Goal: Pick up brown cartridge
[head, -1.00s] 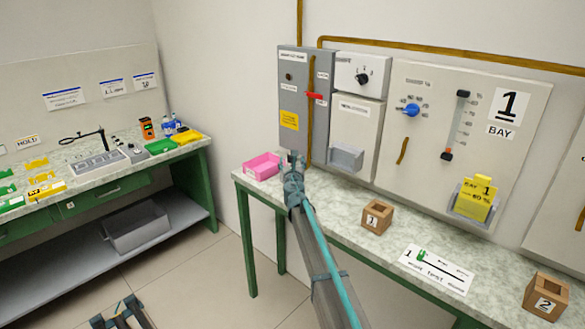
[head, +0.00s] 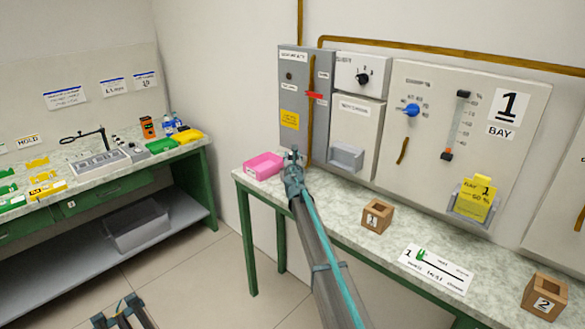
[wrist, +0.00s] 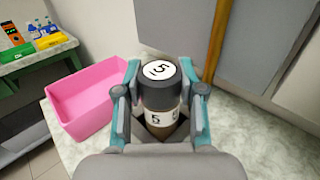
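The brown cartridge (wrist: 161,100) stands between my fingers in the wrist view. It has a dark grey cap with a white round label marked 5, a brown body and a white band also marked 5. In the head view, my gripper (head: 294,163) is at the left part of the speckled bench, and the cartridge cannot be made out clearly there.
A pink bin (wrist: 88,98) sits close to the left of my gripper; the head view shows it too (head: 263,166). Grey wall panels (head: 306,110) rise close behind.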

